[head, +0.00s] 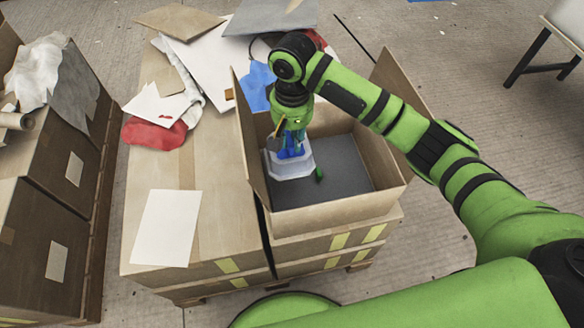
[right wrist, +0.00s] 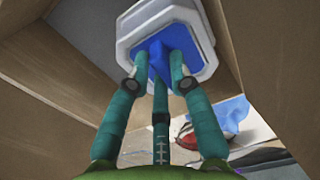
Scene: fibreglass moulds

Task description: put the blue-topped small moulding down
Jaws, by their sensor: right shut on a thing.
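The blue-topped small moulding (head: 289,168) is a white, tray-like piece with a blue middle. It is inside the open cardboard box (head: 345,212), toward the left side, over the dark grey bottom. My right gripper (head: 292,142) reaches down into the box and is shut on the moulding. In the right wrist view the fingers of my right gripper (right wrist: 157,82) meet on the blue part of the moulding (right wrist: 168,40), with its white rim around them. I cannot tell whether its underside touches the box bottom. My left gripper is not in view.
The box's raised flaps stand close to the arm on the left and right. Papers, a red bag (head: 154,131) and a blue cloth (head: 256,88) lie on the cardboard to the left and behind.

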